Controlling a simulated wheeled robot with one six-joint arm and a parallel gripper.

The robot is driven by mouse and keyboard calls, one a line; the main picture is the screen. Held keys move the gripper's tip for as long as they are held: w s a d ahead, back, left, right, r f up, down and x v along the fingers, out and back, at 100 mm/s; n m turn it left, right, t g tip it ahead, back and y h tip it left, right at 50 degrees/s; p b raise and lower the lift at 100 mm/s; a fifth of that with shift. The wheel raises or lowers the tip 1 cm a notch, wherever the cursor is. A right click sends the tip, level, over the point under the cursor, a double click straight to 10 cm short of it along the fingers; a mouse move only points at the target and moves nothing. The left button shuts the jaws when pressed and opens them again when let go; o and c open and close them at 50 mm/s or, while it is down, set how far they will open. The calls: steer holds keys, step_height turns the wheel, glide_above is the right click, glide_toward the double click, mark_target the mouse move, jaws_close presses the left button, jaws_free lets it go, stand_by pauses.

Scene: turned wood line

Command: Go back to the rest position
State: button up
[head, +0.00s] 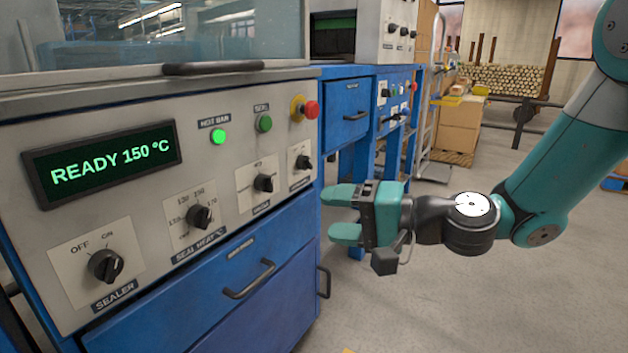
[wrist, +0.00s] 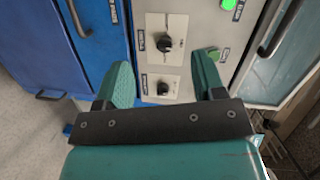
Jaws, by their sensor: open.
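My gripper (head: 340,213) is open and empty, held in the air to the right of the sealer panel (head: 140,215) in the head view. In the wrist view its two fingers (wrist: 165,80) stand apart, with panel knobs (wrist: 164,43) showing beyond and between them. The panel display (head: 103,163) reads READY 150 °C. The sealer knob (head: 106,265) points up and to the right, toward ON. A green lamp (head: 218,137) is lit. The fingers look apart from the panel.
Blue drawers (head: 240,290) with dark handles sit below the panel. A second blue cabinet (head: 347,110) stands behind my gripper. Cardboard boxes (head: 456,125) and a log rack (head: 505,80) are farther back. The floor (head: 450,290) at the lower right is clear.

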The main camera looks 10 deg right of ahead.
steer(key=s+a+r+n+g+h+p, duration=0.1)
steer(key=s+r+n+g+h+p, duration=0.2)
steer(key=s+n+g, duration=0.7)
steer(key=s+d+r+t+h+p, duration=0.25)
steer(key=s+d+h, duration=0.5)
steer(key=s, duration=0.45)
step_height(320, 180, up, 36)
steer(key=p, duration=3.7)
steer(key=shift+w, duration=0.3)
